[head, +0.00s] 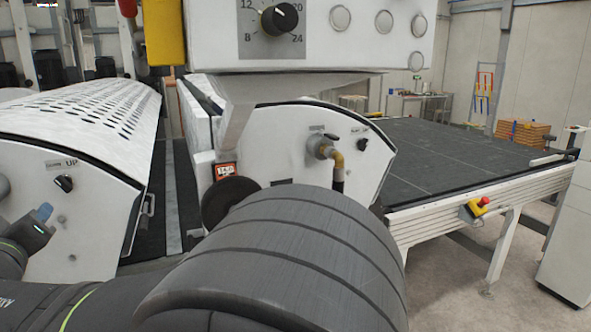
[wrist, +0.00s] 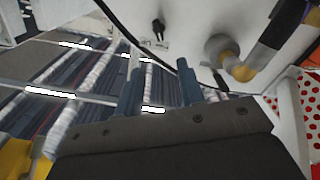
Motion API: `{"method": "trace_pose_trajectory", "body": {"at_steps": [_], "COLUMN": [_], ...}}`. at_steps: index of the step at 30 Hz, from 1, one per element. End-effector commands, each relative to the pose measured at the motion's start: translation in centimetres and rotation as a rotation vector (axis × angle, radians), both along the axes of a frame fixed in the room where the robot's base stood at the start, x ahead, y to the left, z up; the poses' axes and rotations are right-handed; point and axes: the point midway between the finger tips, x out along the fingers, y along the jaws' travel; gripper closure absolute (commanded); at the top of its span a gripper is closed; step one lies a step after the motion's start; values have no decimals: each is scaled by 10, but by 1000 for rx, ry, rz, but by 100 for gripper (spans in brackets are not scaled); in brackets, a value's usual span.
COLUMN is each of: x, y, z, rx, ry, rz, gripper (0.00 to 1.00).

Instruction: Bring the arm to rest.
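In the wrist view my gripper (wrist: 159,70) has two blue-grey fingers set apart, with nothing held between them. The fingers point toward a striped area of rollers or slats. A white panel with a black knob (wrist: 158,29) and a pipe with a yellow fitting (wrist: 241,71) lie beyond them. In the head view my dark grey arm fills the lower middle. A dark part of mine with a blue tip and a green light shows at the left, in front of the left white machine housing (head: 110,215). I cannot tell any gap to that housing.
The middle housing (head: 285,150) carries a valve with a yellow elbow (head: 337,157), behind my arm. A control panel (head: 350,45) hangs above. A dark conveyor table (head: 450,160) with a red emergency button (head: 482,202) stands at the right. Open floor (head: 450,290) lies in front of it.

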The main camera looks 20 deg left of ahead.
Motion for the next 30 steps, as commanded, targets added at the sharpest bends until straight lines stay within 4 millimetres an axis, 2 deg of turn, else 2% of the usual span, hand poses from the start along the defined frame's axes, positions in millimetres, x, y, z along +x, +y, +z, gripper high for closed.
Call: {"method": "trace_pose_trajectory", "body": {"at_steps": [12,30], "x": [8,6], "y": [10,8], "z": [1,1], "rx": [-147,-111], "ry": [-147,-112], "rz": [0,2], "gripper": [65,65]}}
